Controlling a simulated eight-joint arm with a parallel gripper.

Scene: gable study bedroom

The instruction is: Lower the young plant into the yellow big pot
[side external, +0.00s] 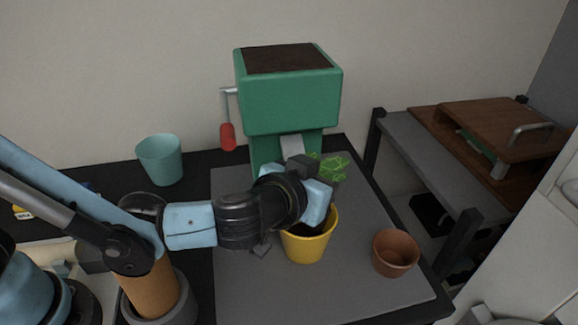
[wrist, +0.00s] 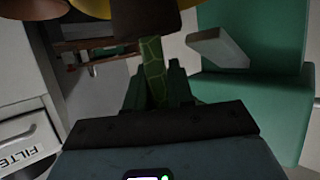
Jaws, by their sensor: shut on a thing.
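The young plant shows its green leaves (side external: 333,168) just above and behind my gripper (side external: 312,192) in the side view. In the wrist view my gripper (wrist: 152,92) is shut on the plant's green stem (wrist: 153,70), with the brown root ball (wrist: 142,20) beyond the fingers at the top. The yellow big pot (side external: 308,248) stands upright on the grey mat, directly below my gripper. A bit of the yellow pot (wrist: 92,8) shows beside the root ball in the wrist view. My gripper hides the root ball in the side view, and I cannot tell whether it is inside the rim.
A terracotta pot (side external: 396,254) stands right of the yellow pot on the grey mat (side external: 350,290). A green machine (side external: 288,100) with a red-handled crank stands close behind. A teal cup (side external: 160,160) is at the back left. The mat's front is clear.

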